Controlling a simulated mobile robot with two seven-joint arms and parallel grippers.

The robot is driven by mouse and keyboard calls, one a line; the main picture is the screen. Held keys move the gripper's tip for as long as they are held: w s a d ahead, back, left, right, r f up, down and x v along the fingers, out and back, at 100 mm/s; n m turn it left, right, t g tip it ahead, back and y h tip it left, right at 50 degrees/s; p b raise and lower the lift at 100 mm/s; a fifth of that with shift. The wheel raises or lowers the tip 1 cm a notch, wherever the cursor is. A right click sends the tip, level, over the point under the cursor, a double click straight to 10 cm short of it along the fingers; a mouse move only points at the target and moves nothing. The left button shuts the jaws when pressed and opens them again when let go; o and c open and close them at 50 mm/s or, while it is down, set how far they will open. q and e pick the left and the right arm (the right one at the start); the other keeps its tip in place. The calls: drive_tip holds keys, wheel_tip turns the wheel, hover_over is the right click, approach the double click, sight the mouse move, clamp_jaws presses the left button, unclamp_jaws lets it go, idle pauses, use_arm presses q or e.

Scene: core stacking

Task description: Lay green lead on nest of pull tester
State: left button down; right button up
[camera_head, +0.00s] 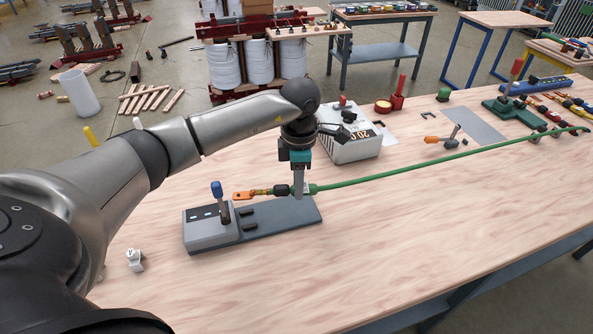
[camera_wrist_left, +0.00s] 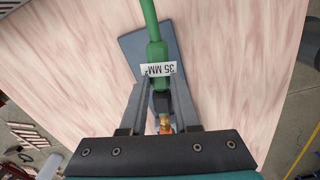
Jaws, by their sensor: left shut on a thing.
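The green lead (camera_head: 420,168) runs across the bench from the right to my left gripper (camera_head: 299,192). In the left wrist view the gripper (camera_wrist_left: 160,88) is shut on the green lead (camera_wrist_left: 156,50) near its white 35 MM² label (camera_wrist_left: 158,69). The lead's copper lug (camera_head: 243,195) points left, toward the pull tester (camera_head: 212,235) with its blue-topped lever (camera_head: 217,190). The lug end is over the tester's dark base plate (camera_head: 295,213); whether it touches the nest is unclear. My right gripper is not in view.
An orange-handled tool (camera_head: 437,139) and a grey mat (camera_head: 470,125) lie behind the lead. A green fixture (camera_head: 515,110) stands at the far right. A small white item (camera_head: 135,260) lies left of the tester. The bench front is clear.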

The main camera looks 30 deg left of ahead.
use_arm(q)
drive_tip(key=n, duration=0.1)
drive_tip(key=w+a+r+n, duration=0.1)
drive_tip(key=shift+n, duration=0.3)
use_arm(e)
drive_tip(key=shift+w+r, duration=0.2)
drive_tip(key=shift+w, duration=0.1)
use_arm(q)
drive_tip(key=shift+w, duration=0.15)
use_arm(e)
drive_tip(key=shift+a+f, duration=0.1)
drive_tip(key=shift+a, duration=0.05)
use_arm(q)
drive_tip(key=b, duration=0.4)
hover_over(297, 208)
wheel_tip(297, 208, down, 5)
drive_tip(key=shift+d+f, duration=0.1)
drive_tip(key=shift+f, duration=0.35)
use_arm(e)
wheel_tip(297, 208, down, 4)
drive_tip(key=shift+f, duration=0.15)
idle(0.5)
use_arm(q)
drive_tip(key=shift+f+b, duration=1)
drive_tip(key=shift+f, duration=0.15)
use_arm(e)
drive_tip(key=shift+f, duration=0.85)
use_arm(q)
drive_tip(key=c, duration=0.6)
unclamp_jaws()
